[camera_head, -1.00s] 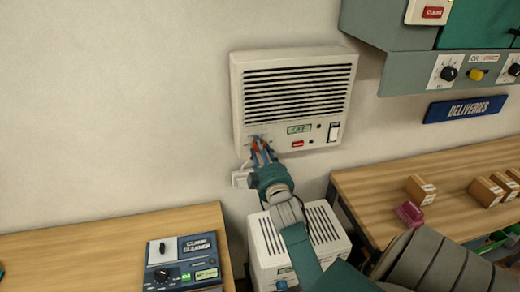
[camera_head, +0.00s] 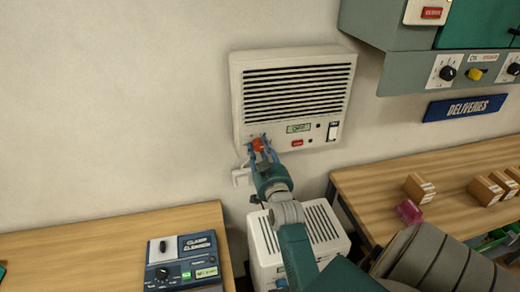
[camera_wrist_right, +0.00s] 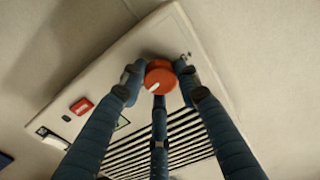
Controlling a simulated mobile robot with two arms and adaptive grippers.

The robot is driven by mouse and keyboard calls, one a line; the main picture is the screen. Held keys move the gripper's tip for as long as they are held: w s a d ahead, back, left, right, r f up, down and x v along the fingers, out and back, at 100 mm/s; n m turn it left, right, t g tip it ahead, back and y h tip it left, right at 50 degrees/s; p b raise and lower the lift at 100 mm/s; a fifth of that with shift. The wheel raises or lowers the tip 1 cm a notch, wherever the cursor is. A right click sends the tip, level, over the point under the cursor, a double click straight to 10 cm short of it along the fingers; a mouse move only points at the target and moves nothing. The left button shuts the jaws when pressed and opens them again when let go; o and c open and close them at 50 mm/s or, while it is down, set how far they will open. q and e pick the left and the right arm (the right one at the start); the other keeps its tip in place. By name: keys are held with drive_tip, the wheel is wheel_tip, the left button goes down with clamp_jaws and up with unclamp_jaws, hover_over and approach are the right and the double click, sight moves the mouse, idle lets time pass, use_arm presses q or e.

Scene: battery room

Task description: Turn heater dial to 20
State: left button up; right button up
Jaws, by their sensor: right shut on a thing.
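The wall heater (camera_head: 240,100) is a cream box with dark slats, mounted on the wall in the head view. Its red dial (camera_head: 258,145) is at its lower left. A small green display (camera_head: 299,128) reads what looks like OFF. The dial's scale is too small or hidden to read. My left gripper is not in view.
A second cream unit (camera_head: 265,262) stands below. Wooden benches are at left (camera_head: 100,240) and right (camera_head: 360,185). A control cabinet (camera_head: 400,70) hangs at upper right.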

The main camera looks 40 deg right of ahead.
drive_tip(key=shift+f+m, duration=0.45)
drive_tip(key=shift+m, duration=0.15)
drive_tip(key=shift+a+f, duration=0.1)
drive_tip(key=shift+f, duration=0.05)
drive_tip(key=o, duration=1.1)
drive_tip(key=shift+o, duration=0.2)
drive_tip(key=shift+r, duration=0.2)
drive_tip(key=shift+r, duration=0.1)
